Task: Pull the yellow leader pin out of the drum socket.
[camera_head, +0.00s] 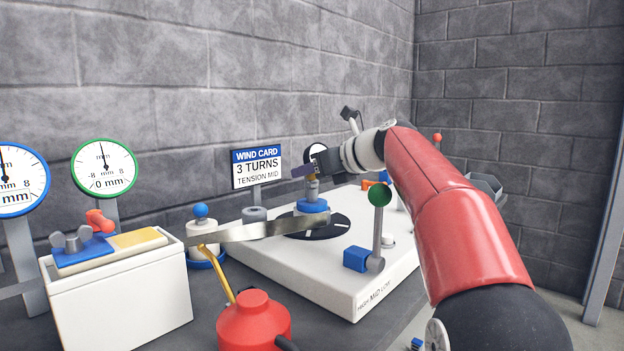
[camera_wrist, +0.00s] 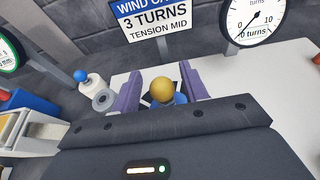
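The yellow leader pin (camera_wrist: 161,90) shows as a round yellow knob in the wrist view. It stands over the blue drum hub (camera_head: 312,206); in the head view only a small yellowish part shows under my gripper (camera_head: 308,171). My gripper's two purple fingers stand on either side of the knob in the wrist view, with a visible gap on each side, so it is open around the pin. The pin's shaft is hidden.
A metal strip (camera_head: 250,230) runs to the drum from the left. On the white base (camera_head: 345,280), a green-knobbed lever (camera_head: 380,195) stands right of the drum. The wind card (camera_head: 257,167) is close behind. A red oil can (camera_head: 254,322) and white box (camera_head: 120,292) stand left.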

